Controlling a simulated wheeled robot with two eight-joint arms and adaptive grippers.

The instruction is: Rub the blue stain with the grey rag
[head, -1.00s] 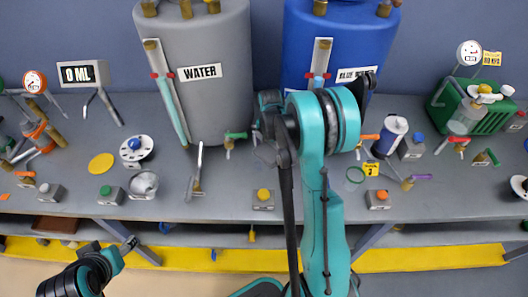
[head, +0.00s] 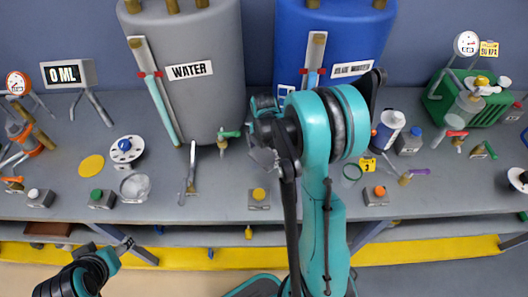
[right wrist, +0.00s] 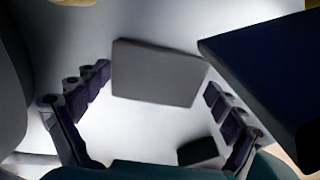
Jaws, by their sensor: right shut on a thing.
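My right gripper (right wrist: 157,82) shows in the right wrist view, a dark-padded finger on each side of a flat light-grey piece that looks like the grey rag (right wrist: 158,66). It is shut on this piece. In the head view my right arm reaches over the middle of the bench and hides most of its gripper and the rag. I cannot make out the blue stain in either view. My left arm shows at the lower left of the head view, in front of the bench; its gripper (head: 112,246) is too small and dark to read.
A grey WATER tank (head: 190,105) and a blue tank (head: 345,35) stand at the back of the grey bench (head: 225,208). A yellow disc (head: 92,165), a funnel (head: 135,186), a white canister (head: 388,130) and a green generator (head: 470,105) stand or lie around. Small button boxes line the front.

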